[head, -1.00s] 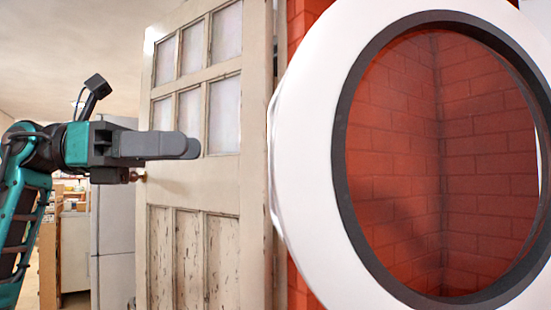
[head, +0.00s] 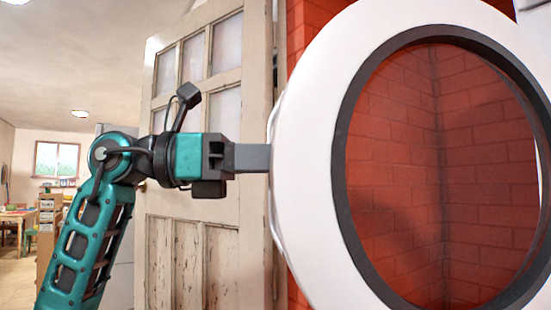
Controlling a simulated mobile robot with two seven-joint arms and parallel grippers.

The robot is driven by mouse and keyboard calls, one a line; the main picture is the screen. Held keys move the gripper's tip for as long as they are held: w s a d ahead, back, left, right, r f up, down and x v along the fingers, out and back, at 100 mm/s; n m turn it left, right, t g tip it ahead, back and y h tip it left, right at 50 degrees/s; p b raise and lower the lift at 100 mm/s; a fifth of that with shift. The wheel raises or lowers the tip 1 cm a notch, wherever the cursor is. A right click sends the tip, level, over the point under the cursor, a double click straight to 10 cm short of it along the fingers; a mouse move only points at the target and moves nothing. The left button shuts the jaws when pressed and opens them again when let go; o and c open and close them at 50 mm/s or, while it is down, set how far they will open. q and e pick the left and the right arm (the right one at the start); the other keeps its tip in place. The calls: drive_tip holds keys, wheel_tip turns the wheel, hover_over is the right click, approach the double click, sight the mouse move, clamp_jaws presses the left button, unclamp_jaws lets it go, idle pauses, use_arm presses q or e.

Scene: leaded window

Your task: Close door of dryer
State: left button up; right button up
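The dryer door is a large white ring (head: 305,160) with a dark grey inner rim (head: 342,170) and a see-through round window. It stands open, close to me, filling the right side of the head view. My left gripper (head: 268,158) comes in from the left, with its grey fingers level and pointing right. The fingertips meet the left edge of the white ring in the picture. I cannot tell whether they touch it or pass behind it. The fingers overlap into one bar, so any gap is hidden. The dryer's body is not clearly visible. My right gripper is not in view.
A worn, off-white panelled door (head: 200,245) with glass panes stands behind my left arm. A red brick wall (head: 400,150) shows through the ring. At far left are a shelf unit (head: 50,215), a table (head: 18,214) and a window (head: 57,160), with open floor.

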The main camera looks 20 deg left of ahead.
use_arm(q)
clamp_jaws()
idle(0.3)
idle(0.3)
